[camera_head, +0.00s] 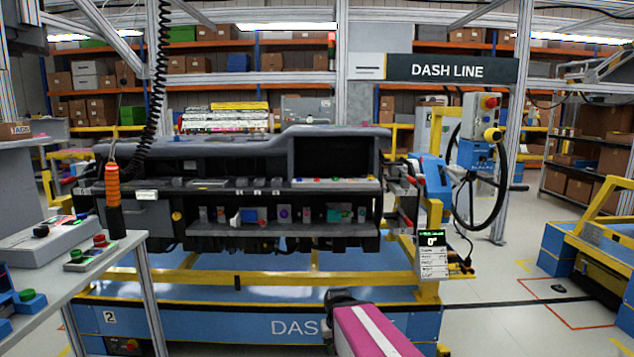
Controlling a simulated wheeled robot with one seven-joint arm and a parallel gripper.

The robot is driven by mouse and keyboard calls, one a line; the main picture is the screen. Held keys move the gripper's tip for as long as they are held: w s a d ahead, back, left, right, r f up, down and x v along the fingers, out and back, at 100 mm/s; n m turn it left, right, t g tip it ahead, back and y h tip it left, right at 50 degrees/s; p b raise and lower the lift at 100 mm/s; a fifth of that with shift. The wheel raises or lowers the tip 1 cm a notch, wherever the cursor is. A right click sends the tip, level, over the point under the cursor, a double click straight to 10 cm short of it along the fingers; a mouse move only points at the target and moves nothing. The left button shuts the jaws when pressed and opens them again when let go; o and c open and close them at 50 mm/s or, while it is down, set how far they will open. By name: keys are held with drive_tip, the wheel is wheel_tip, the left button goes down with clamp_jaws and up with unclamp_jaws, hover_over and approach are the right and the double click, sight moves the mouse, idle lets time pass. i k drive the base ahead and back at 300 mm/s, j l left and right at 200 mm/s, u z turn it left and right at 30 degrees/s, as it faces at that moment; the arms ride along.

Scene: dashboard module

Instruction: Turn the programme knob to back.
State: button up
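No knob in view carries a label that I can read as programme. A black knob (41,231) sits on the grey sloped box (48,246) on the left bench. Several small knobs and switches line the dashboard module (270,160), including a purple round one (284,212) on its lower shelf. They are too small to read a setting. My pink, white-striped arm link (372,331) rises from the bottom edge and ends in a dark part, in front of the dashboard's blue stand. No gripper fingers show.
The left bench (105,262) also bears a small box with red and green buttons (90,252). An orange-handled tool (113,185) hangs on a coiled cord above it. The blue and yellow stand (250,312) fills the front.

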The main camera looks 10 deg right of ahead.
sight(42, 231)
drive_tip(key=u, duration=2.1)
drive_tip(key=l, duration=0.35)
